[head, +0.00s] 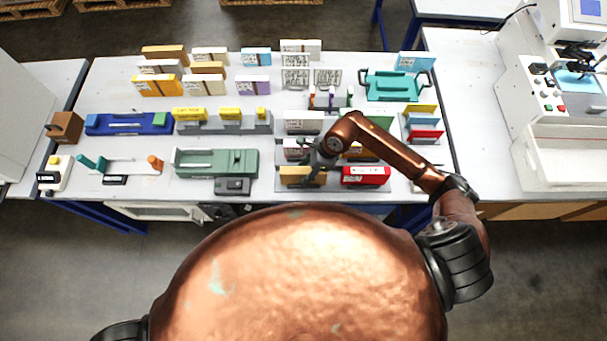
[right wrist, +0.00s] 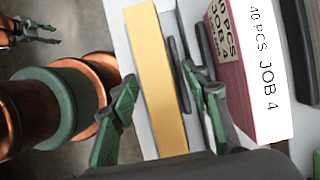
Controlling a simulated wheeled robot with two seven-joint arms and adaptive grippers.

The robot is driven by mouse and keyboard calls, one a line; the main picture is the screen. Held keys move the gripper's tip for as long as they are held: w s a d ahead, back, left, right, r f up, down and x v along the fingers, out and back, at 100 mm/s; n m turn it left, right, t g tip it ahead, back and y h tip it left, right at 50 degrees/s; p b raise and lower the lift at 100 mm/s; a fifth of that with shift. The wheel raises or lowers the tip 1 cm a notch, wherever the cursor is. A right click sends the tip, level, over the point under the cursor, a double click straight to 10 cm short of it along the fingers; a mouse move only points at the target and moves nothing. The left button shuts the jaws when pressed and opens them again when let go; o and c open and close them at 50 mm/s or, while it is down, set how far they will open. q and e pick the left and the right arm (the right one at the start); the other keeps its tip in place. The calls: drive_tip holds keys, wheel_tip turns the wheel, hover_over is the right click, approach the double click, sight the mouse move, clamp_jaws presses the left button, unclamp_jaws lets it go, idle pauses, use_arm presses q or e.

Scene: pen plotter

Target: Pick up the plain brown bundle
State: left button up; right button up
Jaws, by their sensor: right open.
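The plain brown bundle (head: 297,175), a tan upright block without a visible label, stands in the front row of the right-hand rack. My right gripper (head: 318,168) is over its right part and hides some of it. In the right wrist view the tan bundle (right wrist: 160,80) runs lengthwise between the two green fingers of my right gripper (right wrist: 165,100). The fingers are apart, with a gap showing on either side of the bundle. A small dark forked part at the upper left of the wrist view (right wrist: 32,30) looks like my left gripper; its opening is unclear.
A red bundle (head: 366,175) stands just right of the tan one. A bundle marked "40 PCS JOB 4" (right wrist: 262,70) stands close behind in the wrist view. A green machine (head: 215,162) is to the left. More bundles stand farther back.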

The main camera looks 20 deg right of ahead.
drive_tip(key=shift+a+f, duration=0.2)
drive_tip(key=shift+f, duration=0.45)
drive_tip(key=shift+c, duration=0.4)
clamp_jaws()
